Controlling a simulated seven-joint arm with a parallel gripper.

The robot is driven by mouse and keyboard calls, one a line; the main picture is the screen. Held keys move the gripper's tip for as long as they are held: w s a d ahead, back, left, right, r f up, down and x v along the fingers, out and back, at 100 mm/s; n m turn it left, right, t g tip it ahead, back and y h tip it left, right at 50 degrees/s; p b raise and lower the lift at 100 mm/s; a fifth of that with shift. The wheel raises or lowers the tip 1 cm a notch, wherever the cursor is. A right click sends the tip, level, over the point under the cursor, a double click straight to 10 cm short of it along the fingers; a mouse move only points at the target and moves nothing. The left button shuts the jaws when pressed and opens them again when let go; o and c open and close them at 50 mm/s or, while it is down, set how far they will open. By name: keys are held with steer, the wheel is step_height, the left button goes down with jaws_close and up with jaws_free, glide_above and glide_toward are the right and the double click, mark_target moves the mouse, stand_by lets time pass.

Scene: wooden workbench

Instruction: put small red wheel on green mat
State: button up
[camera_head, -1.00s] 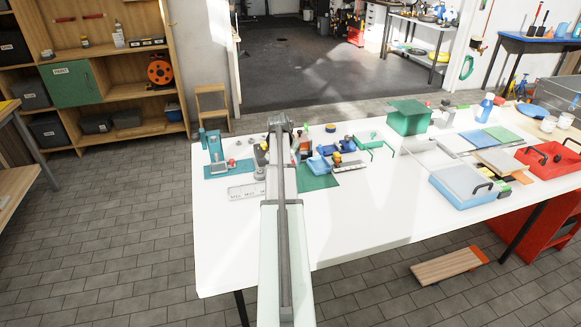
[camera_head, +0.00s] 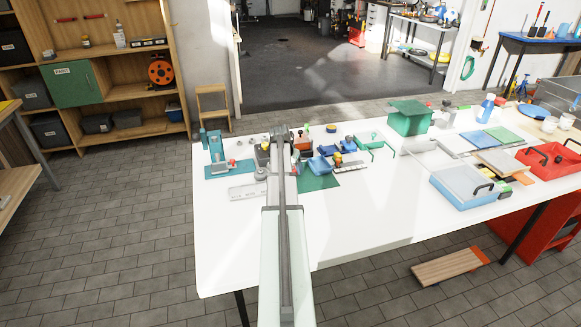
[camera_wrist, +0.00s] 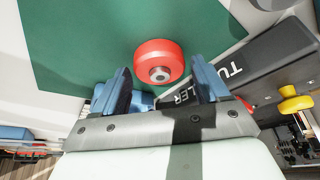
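In the wrist view a small red wheel (camera_wrist: 158,62) with a grey hub shows against the green mat (camera_wrist: 70,50), just past my fingertips. Whether it rests on the mat or is a little above it, I cannot tell. My gripper (camera_wrist: 160,78) is open, with a blue finger on each side and visible gaps to the wheel. In the head view the green mat (camera_head: 318,183) lies right of my arm, which hides part of it. My gripper's tips and the wheel cannot be made out clearly there.
A dark lettered bar (camera_wrist: 240,72) lies by my right finger, with a yellow knob-like part (camera_wrist: 295,100) beyond. The white table's front (camera_head: 360,230) is clear.

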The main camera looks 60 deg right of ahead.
steer(key=shift+o, duration=1)
steer(key=shift+r, duration=0.1)
steer(key=v, duration=1.2)
